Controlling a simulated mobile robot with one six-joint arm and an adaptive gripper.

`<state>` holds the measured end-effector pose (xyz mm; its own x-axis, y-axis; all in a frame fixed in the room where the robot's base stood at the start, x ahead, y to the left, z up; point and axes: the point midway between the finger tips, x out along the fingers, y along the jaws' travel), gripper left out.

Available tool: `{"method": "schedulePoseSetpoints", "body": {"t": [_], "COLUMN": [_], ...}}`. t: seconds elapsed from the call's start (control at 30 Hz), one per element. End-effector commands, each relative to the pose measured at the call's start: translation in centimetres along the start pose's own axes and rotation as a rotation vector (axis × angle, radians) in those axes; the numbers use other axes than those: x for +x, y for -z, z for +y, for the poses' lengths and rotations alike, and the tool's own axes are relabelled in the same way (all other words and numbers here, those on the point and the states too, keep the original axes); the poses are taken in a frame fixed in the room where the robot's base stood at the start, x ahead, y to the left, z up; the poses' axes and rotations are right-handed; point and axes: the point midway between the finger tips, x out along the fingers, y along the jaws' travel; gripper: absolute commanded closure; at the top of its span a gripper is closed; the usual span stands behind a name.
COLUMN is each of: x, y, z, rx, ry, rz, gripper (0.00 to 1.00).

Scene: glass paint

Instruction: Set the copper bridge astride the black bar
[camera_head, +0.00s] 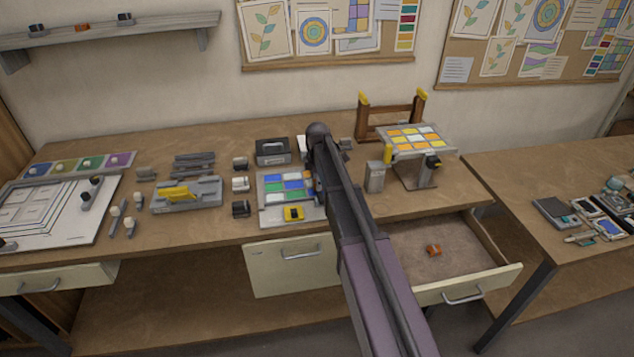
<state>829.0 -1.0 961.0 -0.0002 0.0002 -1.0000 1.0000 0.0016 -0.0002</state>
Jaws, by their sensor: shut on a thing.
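A small copper-orange piece (433,250) lies on the floor of the open drawer (480,293) at the lower right. It looks like the copper bridge, but its shape is too small to be sure. Another small orange piece (82,27) sits on the wall shelf. I cannot pick out the black bar with certainty; several dark bars (193,160) lie together at the back of the bench. My arm reaches up through the middle of the view, and my gripper is hidden at or behind its far end. What it holds does not show.
A raised stand (410,138) with orange and white tiles and a wooden rack (390,124) are at right. Small blocks crowd the bench. The drawer is mostly empty.

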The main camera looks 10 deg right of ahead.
Motion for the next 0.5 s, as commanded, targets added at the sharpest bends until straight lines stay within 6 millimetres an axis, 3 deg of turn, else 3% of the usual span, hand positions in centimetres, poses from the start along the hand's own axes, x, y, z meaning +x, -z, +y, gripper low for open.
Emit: {"method": "schedulePoseSetpoints", "body": {"t": [0.1,0.13,0.23,0.5], "x": [0.5,0.32,0.29,0.28], "y": [-0.02,-0.02,-0.02,-0.04], "z": [0.0,0.0,0.0,0.0], "rx": [0.0,0.0,0.0,0.0], "ry": [0.0,0.0,0.0,0.0], "rz": [0.0,0.0,0.0,0.0], "gripper": [0.89,0.33,0.03,0.02]}}
